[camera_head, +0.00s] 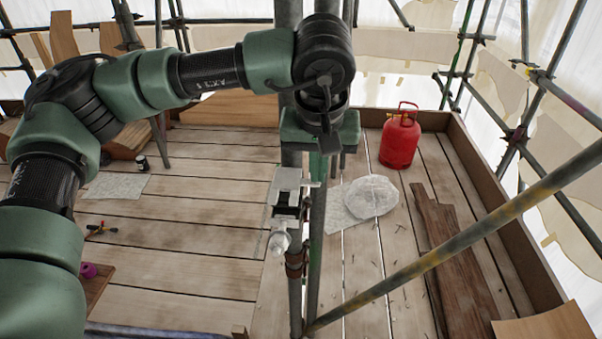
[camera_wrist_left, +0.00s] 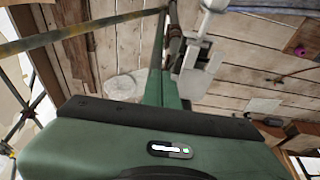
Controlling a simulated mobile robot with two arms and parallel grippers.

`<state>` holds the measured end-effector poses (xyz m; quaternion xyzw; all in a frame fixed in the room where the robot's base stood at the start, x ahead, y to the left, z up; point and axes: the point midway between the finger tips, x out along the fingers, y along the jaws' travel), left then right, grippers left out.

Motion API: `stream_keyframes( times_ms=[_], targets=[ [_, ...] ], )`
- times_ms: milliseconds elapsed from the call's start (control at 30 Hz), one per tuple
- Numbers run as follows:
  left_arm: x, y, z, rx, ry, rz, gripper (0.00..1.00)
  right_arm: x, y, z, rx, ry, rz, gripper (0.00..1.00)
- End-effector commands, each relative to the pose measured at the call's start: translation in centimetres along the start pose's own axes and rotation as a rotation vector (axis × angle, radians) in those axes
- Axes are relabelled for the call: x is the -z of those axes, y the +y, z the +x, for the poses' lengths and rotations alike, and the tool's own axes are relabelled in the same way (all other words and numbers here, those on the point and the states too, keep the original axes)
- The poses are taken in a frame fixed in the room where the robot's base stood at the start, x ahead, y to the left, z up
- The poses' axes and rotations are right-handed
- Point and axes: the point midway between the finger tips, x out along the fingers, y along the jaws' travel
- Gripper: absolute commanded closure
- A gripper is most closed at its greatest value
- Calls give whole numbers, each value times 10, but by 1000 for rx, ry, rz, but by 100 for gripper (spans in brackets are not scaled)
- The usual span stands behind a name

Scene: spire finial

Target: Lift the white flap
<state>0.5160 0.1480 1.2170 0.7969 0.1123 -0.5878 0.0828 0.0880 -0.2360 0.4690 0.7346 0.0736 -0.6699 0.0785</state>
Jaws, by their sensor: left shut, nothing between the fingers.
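A small white and grey box-like fixture (camera_head: 285,208) is on an upright scaffold pole, with a dark opening in its middle. A pale plate at its top (camera_head: 289,180) looks like the white flap; I cannot tell how far it is raised. A white rounded end (camera_head: 278,243) sticks out below. My left gripper (camera_head: 329,145) is shut and empty, pointing down just above and right of the fixture, apparently apart from it. The left wrist view also shows the fixture (camera_wrist_left: 196,72), beyond my green gripper housing. My right gripper is not in view.
Upright poles (camera_head: 318,235) stand close beside the fixture, and a diagonal pole (camera_head: 450,243) crosses at the right. A red gas bottle (camera_head: 399,140), a crumpled clear sheet (camera_head: 371,196) and dark planks (camera_head: 445,245) are on the plank deck.

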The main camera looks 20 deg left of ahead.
Motion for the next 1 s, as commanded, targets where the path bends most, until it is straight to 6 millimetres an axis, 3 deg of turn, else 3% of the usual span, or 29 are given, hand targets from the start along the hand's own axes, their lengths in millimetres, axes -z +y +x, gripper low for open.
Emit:
stream_keyframes(
  times_ms=[1000],
  targets=[
    [-8,0,24,0,0,0,100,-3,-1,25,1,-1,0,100]
  ],
)
